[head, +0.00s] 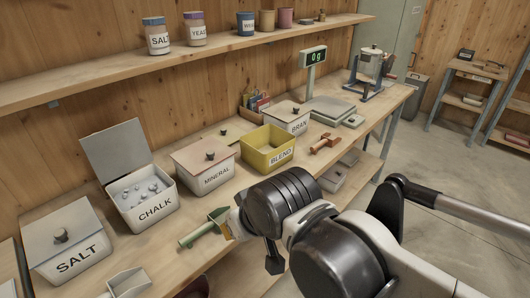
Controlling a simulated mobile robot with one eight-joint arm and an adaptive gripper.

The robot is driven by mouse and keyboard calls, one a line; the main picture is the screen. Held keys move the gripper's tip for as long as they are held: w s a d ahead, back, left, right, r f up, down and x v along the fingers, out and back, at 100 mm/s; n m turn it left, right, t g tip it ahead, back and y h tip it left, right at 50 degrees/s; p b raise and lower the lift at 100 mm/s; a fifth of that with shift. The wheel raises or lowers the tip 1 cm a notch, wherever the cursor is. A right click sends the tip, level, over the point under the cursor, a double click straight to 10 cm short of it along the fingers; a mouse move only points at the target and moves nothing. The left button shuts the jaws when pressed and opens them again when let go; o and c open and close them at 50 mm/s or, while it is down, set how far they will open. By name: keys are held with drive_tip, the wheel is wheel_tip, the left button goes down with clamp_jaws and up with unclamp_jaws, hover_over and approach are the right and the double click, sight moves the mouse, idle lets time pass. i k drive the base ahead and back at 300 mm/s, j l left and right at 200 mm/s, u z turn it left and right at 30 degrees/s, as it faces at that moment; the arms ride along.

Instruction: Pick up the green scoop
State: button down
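The green scoop (203,230) is near the front edge of the wooden workbench, in front of the chalk and mineral boxes. Its handle points to the lower left and its wider end to the upper right. My gripper (234,223) is at the right end of the scoop, seen from behind my own dark arm links. Its fingers are mostly hidden, so I cannot tell whether they are open or shut, or whether they touch the scoop.
Behind the scoop stand the salt box (67,241), the open chalk box (143,203), the mineral box (206,166), the yellow blend bin (267,149) and the bran box (288,119). A pale metal scoop (128,284) lies at front left. A reddish-brown scoop (325,143) lies right of the bin.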

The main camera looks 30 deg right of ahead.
sight(216, 218)
drive_tip(key=i+l+u, duration=0.1)
drive_tip(key=l+u, duration=0.9)
